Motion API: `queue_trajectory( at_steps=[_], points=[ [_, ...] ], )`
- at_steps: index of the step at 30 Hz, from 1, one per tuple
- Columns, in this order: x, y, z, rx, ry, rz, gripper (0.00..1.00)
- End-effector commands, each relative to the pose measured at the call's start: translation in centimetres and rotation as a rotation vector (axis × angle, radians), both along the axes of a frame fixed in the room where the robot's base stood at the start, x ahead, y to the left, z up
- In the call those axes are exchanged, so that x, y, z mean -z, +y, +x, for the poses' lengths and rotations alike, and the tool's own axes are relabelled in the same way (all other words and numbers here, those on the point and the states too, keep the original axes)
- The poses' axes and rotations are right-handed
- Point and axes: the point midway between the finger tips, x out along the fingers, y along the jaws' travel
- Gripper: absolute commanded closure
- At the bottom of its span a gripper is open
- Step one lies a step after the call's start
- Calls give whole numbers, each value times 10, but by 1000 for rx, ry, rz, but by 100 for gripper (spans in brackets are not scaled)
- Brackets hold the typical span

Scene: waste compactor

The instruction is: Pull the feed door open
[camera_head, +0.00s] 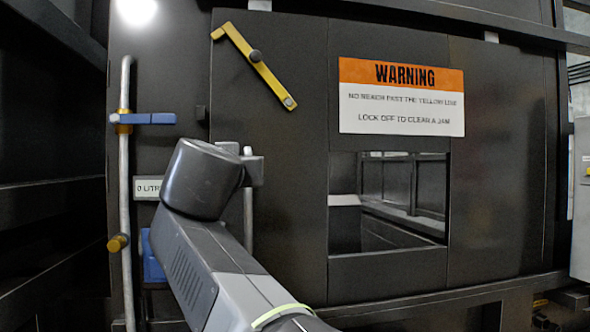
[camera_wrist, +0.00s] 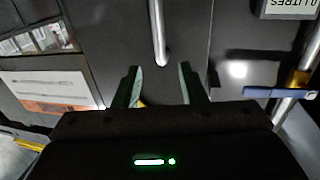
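The feed door (camera_head: 285,200) is a dark panel in the head view and looks closed, flush with the panels beside it. A grey vertical bar handle (camera_head: 248,220) stands on it, partly hidden by my arm. In the wrist view, which is turned upside down, the handle (camera_wrist: 158,30) comes in from the top and ends just ahead of the gap between my fingers. My gripper (camera_wrist: 160,72) is open with nothing visibly held. In the head view my arm hides most of it. A yellow bar latch (camera_head: 258,65) sits slanted across the door's upper part.
A pale vertical pipe (camera_head: 127,200) with a blue lever (camera_head: 150,118) runs left of the door. A warning sign (camera_head: 402,97) hangs above a rectangular opening (camera_head: 388,200) on the right. A dark ledge (camera_head: 450,305) crosses below.

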Motion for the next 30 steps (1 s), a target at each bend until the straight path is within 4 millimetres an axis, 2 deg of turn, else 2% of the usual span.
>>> queue_trajectory(
  at_steps=[12, 18, 24, 30],
  points=[
    [0, 5, 80, 5, 8, -6, 63],
    [0, 8, 111, 4, 6, -4, 63],
    [1, 9, 127, 2, 4, -2, 63],
    [2, 10, 129, 1, 4, -2, 63]
  ],
)
